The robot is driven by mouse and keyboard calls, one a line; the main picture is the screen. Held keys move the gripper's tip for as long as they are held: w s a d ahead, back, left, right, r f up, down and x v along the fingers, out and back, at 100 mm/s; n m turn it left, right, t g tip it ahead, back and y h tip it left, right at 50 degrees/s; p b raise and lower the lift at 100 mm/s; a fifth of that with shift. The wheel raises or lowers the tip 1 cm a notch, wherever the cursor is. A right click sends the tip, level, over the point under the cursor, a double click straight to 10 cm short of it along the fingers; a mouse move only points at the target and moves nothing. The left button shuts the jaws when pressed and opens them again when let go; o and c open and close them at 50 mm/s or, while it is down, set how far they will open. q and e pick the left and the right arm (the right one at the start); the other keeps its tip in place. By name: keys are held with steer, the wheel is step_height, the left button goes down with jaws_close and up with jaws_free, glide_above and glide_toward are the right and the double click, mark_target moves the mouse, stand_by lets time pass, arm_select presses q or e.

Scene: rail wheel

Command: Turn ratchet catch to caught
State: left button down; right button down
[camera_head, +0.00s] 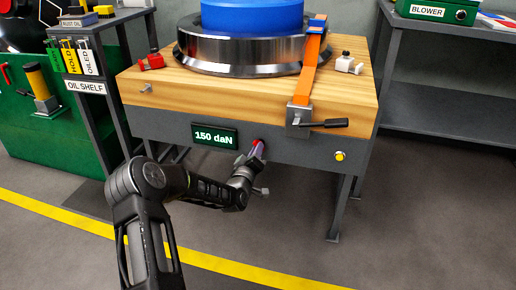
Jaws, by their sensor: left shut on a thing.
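The ratchet (299,117) is a grey metal block on the bench's front edge, with an orange strap (310,72) running down into it from over the wheel (245,52). A black lever (325,123) sticks out to its right. My left gripper (255,155) is in front of the bench's grey front panel, left of and below the ratchet. It is shut on a small red part (259,143) at that panel. The jaws hide most of this part, and I cannot tell whether it is the catch. My right gripper is out of view.
The wooden-topped bench (170,95) carries a red clamp (151,61) and a white fitting (346,63). A display (214,135) reads 150 daN; a yellow button (339,156) is at the right. The oil shelf (85,86) stands left. Floor in front is clear.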

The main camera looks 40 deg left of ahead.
arm_select(q)
steer(key=n+b, duration=0.1)
steer(key=n, duration=0.3)
steer(key=shift+f+n+b, duration=0.1)
steer(key=shift+n+b, duration=0.2)
steer(key=shift+n, duration=0.1)
steer(key=n+b, duration=0.1)
steer(key=n, duration=0.2)
steer(key=c, duration=1.9)
jaws_free()
steer(key=shift+n, duration=0.5)
steer(key=o, duration=0.6)
